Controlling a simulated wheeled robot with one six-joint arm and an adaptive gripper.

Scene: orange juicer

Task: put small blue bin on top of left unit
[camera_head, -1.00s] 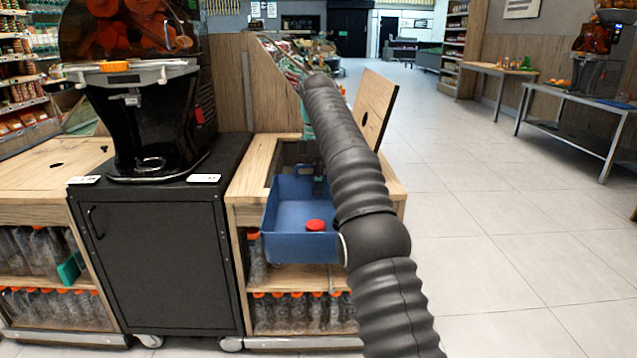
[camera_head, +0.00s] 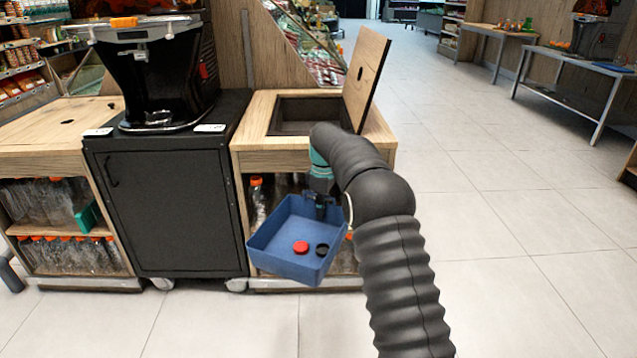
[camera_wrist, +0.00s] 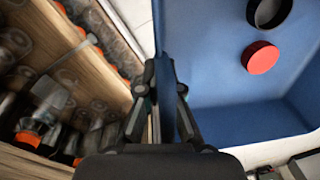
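The small blue bin (camera_head: 283,262) hangs in the air in front of the right wooden unit, below its top. A red cap and a black cap lie inside it. My gripper (camera_head: 320,208) is shut on the bin's back wall. In the wrist view, the fingers (camera_wrist: 165,105) pinch the wall of the bin (camera_wrist: 215,65), one on each side. The left unit (camera_head: 60,138) has a light wooden top with a small dark hole and bottles on its shelves. Its top looks otherwise clear where it shows.
A black cabinet (camera_head: 172,205) with a juicer (camera_head: 160,75) on it stands between the two units. The right unit (camera_head: 255,135) has an open hatch with a raised lid (camera_head: 366,70). Bottles fill its shelves. The tiled floor (camera_head: 500,260) at right is clear.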

